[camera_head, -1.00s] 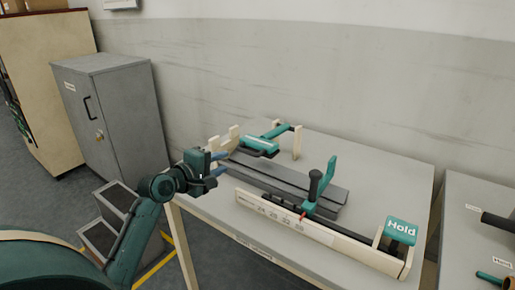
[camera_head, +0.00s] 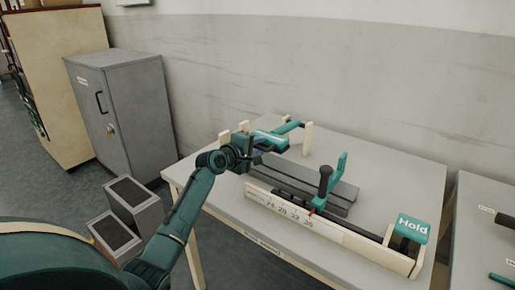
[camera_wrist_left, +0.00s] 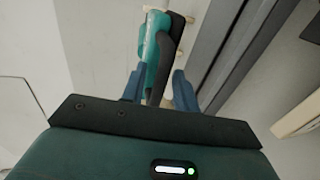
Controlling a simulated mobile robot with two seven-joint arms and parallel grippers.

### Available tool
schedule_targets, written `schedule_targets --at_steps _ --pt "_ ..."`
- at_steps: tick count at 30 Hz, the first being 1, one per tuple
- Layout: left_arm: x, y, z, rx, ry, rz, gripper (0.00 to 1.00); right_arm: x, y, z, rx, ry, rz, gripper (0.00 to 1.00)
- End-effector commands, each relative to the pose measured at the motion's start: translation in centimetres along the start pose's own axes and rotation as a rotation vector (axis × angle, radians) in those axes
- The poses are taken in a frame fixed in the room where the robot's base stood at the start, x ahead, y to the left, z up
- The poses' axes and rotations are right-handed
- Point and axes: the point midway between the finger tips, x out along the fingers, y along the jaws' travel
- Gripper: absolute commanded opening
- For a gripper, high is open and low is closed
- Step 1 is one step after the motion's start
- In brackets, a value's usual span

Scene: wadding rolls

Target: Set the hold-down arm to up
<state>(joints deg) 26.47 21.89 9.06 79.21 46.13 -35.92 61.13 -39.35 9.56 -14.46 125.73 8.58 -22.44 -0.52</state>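A teal hold-down arm (camera_head: 287,129) lies low between cream posts at the back left of the fixture on the table. In the left wrist view the teal arm (camera_wrist_left: 158,48) has a dark part beside it. My left gripper (camera_head: 258,154) is at the near end of this arm. In the left wrist view its blue fingers (camera_wrist_left: 158,88) stand apart, with the end of the arm between or just beyond them; I cannot tell whether they touch it. My right gripper is not in view.
The fixture has a grey bed (camera_head: 300,180), a black-knobbed teal slide (camera_head: 322,188), a numbered cream rail (camera_head: 325,235) and a teal "Hold" pad (camera_head: 412,228). A grey cabinet (camera_head: 125,105) stands left. A second table (camera_head: 475,235) is at the right. The table's (camera_head: 400,175) back right is clear.

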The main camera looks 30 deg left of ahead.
Motion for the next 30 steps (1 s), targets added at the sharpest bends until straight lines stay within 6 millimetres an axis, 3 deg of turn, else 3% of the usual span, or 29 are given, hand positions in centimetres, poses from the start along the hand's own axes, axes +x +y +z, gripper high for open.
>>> schedule_targets --at_steps 6,17,30 --pt "0.01 0.02 0.03 0.000 0.000 0.001 0.28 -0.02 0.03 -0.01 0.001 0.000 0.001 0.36" --pt "-0.01 0.01 0.03 0.000 0.000 0.000 0.00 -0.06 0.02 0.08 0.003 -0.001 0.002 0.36" --pt "-0.03 0.13 0.05 0.000 0.000 0.000 0.00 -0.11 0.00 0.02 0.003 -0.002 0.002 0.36"
